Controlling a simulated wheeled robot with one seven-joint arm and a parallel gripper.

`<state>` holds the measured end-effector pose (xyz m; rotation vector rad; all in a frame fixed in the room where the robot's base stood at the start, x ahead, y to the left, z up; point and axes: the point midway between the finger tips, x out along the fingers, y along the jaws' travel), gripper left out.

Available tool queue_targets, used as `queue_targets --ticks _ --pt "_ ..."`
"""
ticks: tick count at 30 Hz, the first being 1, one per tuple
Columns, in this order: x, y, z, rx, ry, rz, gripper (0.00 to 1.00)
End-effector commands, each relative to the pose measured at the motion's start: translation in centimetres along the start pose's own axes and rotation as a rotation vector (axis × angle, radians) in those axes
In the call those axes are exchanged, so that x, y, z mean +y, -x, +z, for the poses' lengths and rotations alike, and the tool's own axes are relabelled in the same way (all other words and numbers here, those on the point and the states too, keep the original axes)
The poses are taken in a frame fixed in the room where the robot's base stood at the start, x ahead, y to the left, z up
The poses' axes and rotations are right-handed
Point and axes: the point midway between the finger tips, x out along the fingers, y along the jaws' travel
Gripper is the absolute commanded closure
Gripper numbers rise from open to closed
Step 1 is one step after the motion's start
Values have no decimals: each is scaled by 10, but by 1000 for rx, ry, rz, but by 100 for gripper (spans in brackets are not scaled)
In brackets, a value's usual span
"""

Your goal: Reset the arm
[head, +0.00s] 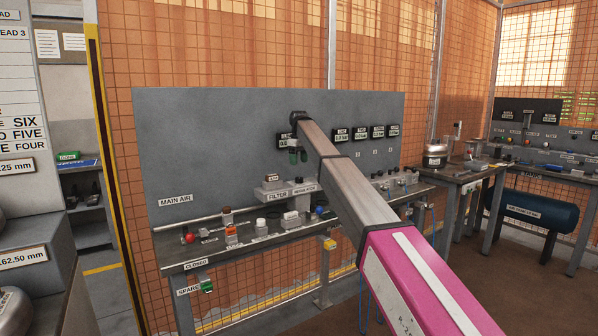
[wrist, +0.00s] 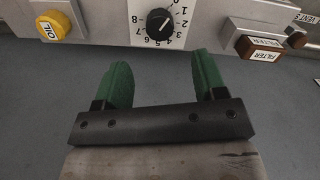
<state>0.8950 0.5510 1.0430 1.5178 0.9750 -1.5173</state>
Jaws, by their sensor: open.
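My arm reaches from the lower right of the head view toward the grey panel (head: 215,150). My gripper (head: 298,157) is at its end, in front of the panel and above the bench, with green fingertips. In the wrist view my gripper (wrist: 157,85) is open, its two green fingers well apart with nothing between them. Beyond the fingers are a black numbered dial (wrist: 160,24), a yellow OIL cap (wrist: 54,26) and a brown FILTER block (wrist: 260,47). The fingers appear apart from all of these.
The bench (head: 245,249) below the panel carries several small fittings, including a red knob (head: 190,238) and an orange block (head: 231,235). A yellow post (head: 108,150) stands left. Another bench with a blue tank (head: 540,212) is at right. Floor is open at lower right.

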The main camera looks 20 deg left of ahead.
Motion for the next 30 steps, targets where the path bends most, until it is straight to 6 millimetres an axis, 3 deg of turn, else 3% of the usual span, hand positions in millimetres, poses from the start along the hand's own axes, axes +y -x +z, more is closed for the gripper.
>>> queue_targets --ticks 6,18,20,23,30 --pt "0 28 0 0 0 0 35" --pt "1 23 5 -1 -7 0 35" --pt "3 12 15 -1 -21 -1 35" --pt "11 -22 46 -3 -68 -2 35" --pt "29 -136 152 -3 -239 -2 35"
